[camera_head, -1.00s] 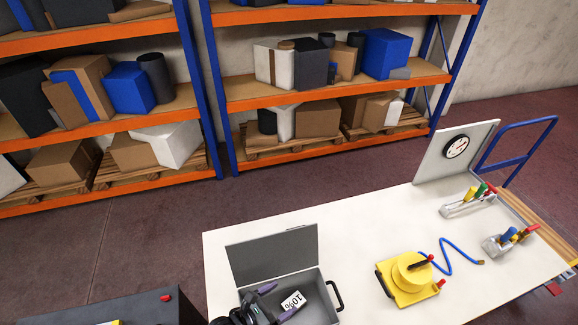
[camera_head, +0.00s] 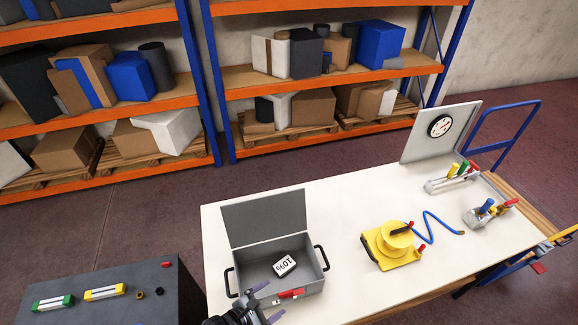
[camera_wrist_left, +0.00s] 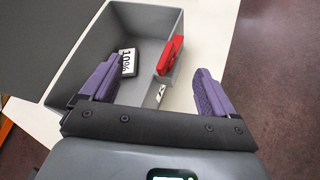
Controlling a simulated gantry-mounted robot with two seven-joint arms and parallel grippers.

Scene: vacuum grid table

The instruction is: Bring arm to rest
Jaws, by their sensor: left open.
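My left gripper (camera_head: 264,298) is open and empty at the front edge of the grey toolbox, by its red latch (camera_head: 291,294). Its purple fingers also show spread apart in the left wrist view (camera_wrist_left: 155,92), with the toolbox beyond and below them. The grey toolbox (camera_head: 308,268) stands on the white table with its lid (camera_head: 265,217) raised. A white block marked "10%" (camera_head: 285,264) lies inside on the toolbox floor; it shows in the wrist view (camera_wrist_left: 128,62) too. My right gripper is not in view.
A yellow device (camera_head: 391,245) with a blue hose sits right of the toolbox. Two small holders with coloured handles (camera_head: 452,177) (camera_head: 490,214) and a panel with a gauge (camera_head: 440,125) stand at the right. A dark cabinet (camera_head: 160,285) stands left. Shelves (camera_head: 330,85) line the back.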

